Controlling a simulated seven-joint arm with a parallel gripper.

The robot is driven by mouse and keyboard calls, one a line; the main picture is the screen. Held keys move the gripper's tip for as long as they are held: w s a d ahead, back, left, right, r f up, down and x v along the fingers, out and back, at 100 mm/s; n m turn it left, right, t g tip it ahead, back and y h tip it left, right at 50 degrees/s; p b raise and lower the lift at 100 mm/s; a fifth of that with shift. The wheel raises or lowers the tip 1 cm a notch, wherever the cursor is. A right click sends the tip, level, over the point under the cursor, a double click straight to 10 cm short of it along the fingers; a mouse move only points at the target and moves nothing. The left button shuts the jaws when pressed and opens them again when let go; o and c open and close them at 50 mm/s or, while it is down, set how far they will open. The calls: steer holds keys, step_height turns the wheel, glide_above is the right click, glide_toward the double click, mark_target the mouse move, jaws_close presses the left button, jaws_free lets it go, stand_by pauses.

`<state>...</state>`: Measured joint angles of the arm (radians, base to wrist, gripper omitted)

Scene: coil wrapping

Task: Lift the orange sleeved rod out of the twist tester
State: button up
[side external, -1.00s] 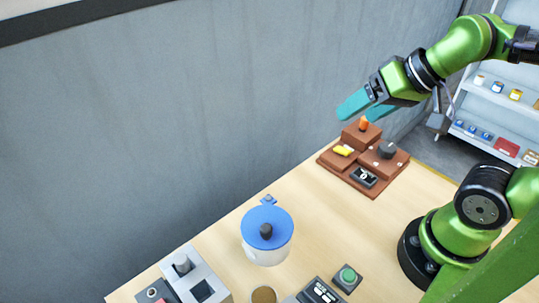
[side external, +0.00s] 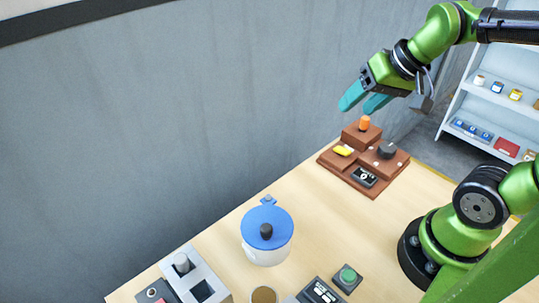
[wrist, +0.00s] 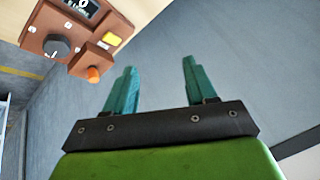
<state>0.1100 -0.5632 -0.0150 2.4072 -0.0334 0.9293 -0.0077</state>
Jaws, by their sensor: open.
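The orange sleeved rod (side external: 364,123) stands upright in a raised block of the brown twist tester (side external: 374,187), at the table's far end. In the wrist view the orange rod (wrist: 94,74) shows at the upper left, to the left of my fingers. The tester also carries a yellow piece (side external: 343,150), a dark knob (side external: 387,150) and a small display (side external: 363,176). My gripper (side external: 364,103) has two teal fingers. It is open and empty, above the orange rod and apart from it. In the wrist view my gripper (wrist: 157,80) has only wall between its fingertips.
A white pot with a blue lid (side external: 267,228) stands mid-table. A grey device (side external: 196,279), a green button box (side external: 347,277) and a brown disc (side external: 264,296) are nearer the camera. The wall runs along the table's left side. Shelves (side external: 500,100) stand behind.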

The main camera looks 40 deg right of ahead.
steer(key=w+d+f+m+g+h, duration=0.15)
steer(key=w+d+g, duration=0.35)
steer(key=d, duration=0.9)
steer(key=r+g, duration=0.1)
steer(key=r, duration=0.1)
glide_above(365, 120)
steer(key=d, duration=0.1)
step_height(365, 120, down, 17)
steer(key=shift+w+f, duration=0.1)
steer(key=shift+w, duration=0.05)
steer(key=shift+c, duration=0.5)
jaws_close()
